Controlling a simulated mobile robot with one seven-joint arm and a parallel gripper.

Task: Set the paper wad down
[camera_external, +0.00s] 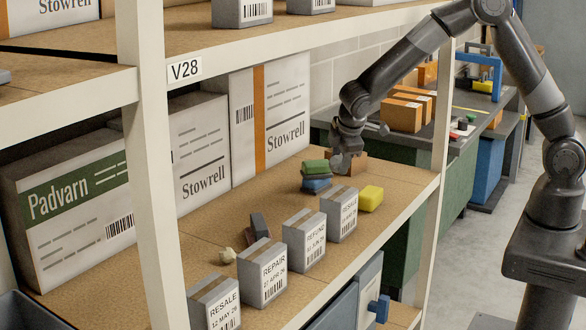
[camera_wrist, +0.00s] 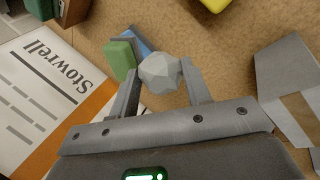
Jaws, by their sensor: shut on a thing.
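The paper wad (camera_wrist: 161,72) is a pale grey faceted ball in the wrist view. My gripper (camera_wrist: 163,80) is shut on it, with one finger on each side. In the external view my gripper (camera_external: 344,158) is low over the far end of the wooden shelf (camera_external: 195,246), beside a green and blue stack. The wad cannot be told apart from the fingers there. Whether the wad touches the shelf cannot be told.
The green block (camera_external: 315,166) lies on blue cloth-like pieces (camera_external: 316,184) close to my gripper. A yellow block (camera_external: 370,198) and several grey labelled boxes (camera_external: 304,241) line the front edge. Large Stowrell cartons (camera_external: 270,120) stand behind.

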